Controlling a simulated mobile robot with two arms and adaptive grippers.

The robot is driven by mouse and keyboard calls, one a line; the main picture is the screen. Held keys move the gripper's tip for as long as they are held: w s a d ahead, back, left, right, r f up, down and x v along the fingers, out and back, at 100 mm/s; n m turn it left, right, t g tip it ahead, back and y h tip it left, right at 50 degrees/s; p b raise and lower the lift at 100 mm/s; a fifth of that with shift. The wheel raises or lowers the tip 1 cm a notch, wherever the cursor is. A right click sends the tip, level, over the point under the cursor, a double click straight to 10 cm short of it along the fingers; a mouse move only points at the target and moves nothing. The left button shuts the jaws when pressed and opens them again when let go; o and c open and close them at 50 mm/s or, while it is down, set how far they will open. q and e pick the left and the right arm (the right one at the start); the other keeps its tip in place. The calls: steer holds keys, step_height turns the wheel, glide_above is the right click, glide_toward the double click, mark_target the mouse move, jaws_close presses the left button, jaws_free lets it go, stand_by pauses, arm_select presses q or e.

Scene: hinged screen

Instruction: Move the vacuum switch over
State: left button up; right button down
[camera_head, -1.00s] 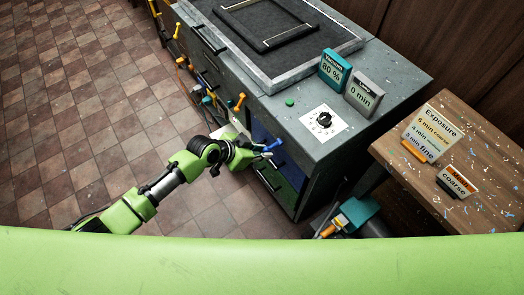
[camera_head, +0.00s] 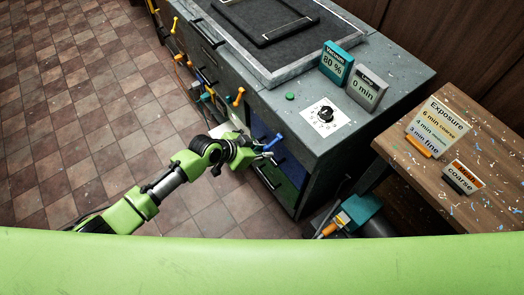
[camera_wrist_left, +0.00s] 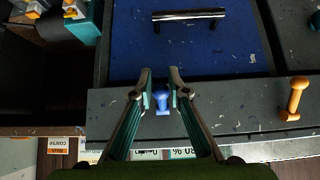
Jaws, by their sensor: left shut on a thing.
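The switch I take for the vacuum one is a blue lever (camera_head: 273,142) on the front of the grey cabinet (camera_head: 318,174), near its right corner. My left gripper (camera_head: 263,151) is at this lever. In the left wrist view the lever's blue knob (camera_wrist_left: 162,101) shows between the two fingers of my left gripper (camera_wrist_left: 161,76), which is shut on it. The teal vacuum display (camera_head: 337,64) on the cabinet top reads 80 %. My right gripper is not in view.
A grey lamp display (camera_head: 367,90) reads 0 min. A black dial (camera_head: 325,115) and a green button (camera_head: 290,96) are on the top. Orange levers (camera_head: 239,96) line the front. A wooden table (camera_head: 485,205) with signs stands right. Tiled floor (camera_head: 70,110) is clear at left.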

arm_select(q)
steer(key=shift+c, duration=0.2)
steer(key=shift+w+d+f+b, duration=0.2)
steer(key=shift+d+f+b, duration=0.15)
steer(key=shift+f+b, duration=0.45)
steer(key=shift+r, duration=0.1)
steer(key=o, duration=0.9)
steer(key=shift+w+d, duration=0.1)
